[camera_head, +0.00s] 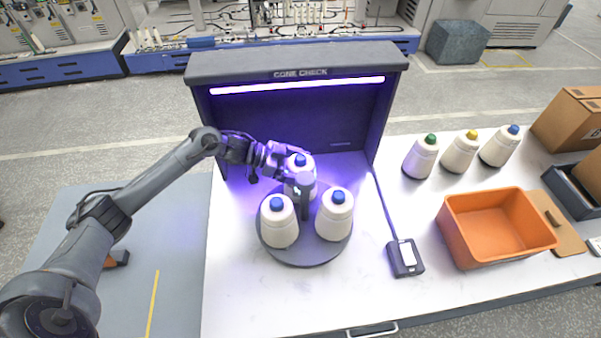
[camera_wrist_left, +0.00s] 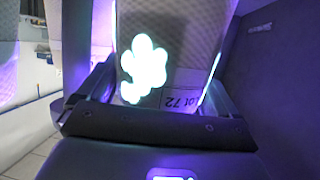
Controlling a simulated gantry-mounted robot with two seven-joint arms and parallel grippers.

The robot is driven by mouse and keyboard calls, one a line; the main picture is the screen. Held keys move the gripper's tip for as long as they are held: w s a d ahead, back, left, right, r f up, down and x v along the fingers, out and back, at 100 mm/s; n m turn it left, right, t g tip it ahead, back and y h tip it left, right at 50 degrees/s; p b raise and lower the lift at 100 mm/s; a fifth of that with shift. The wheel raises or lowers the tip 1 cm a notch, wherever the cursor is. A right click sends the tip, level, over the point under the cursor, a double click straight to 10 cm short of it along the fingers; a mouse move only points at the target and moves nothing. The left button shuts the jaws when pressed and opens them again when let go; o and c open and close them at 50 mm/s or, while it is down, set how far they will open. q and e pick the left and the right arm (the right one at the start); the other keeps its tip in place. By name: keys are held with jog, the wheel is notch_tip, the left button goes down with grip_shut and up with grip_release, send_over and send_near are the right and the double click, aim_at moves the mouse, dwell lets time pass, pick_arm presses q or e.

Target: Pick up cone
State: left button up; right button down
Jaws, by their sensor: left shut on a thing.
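Three white yarn cones with blue tips are on a round grey turntable (camera_head: 303,258) under the lit hood: a back cone (camera_head: 300,184), a front left cone (camera_head: 279,227) and a front right cone (camera_head: 334,220). My left gripper (camera_head: 286,175) comes in from the left and is shut on the back cone. In the left wrist view this cone (camera_wrist_left: 190,40) stands between the fingers (camera_wrist_left: 158,95), with a glowing bluish-white blotch and an upside-down "Lot 72" label on it. I cannot tell whether its base touches the turntable. My right gripper is not in view.
A dark post (camera_head: 306,196) stands mid-turntable, close to the held cone. The "CONE CHECK" hood (camera_head: 298,66) encloses the back. To the right are a handheld device (camera_head: 405,257), an orange bin (camera_head: 490,250), and cones with green (camera_head: 421,160), yellow (camera_head: 460,155) and blue (camera_head: 499,149) tips.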

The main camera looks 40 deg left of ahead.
pick_arm(q)
jog(key=shift+r, duration=0.15)
notch_tip(320, 180, up, 28)
jog(key=p, duration=0.2)
jog(key=shift+p, duration=0.35)
dwell(0.4)
notch_tip(320, 180, up, 20)
jog(key=p, duration=2)
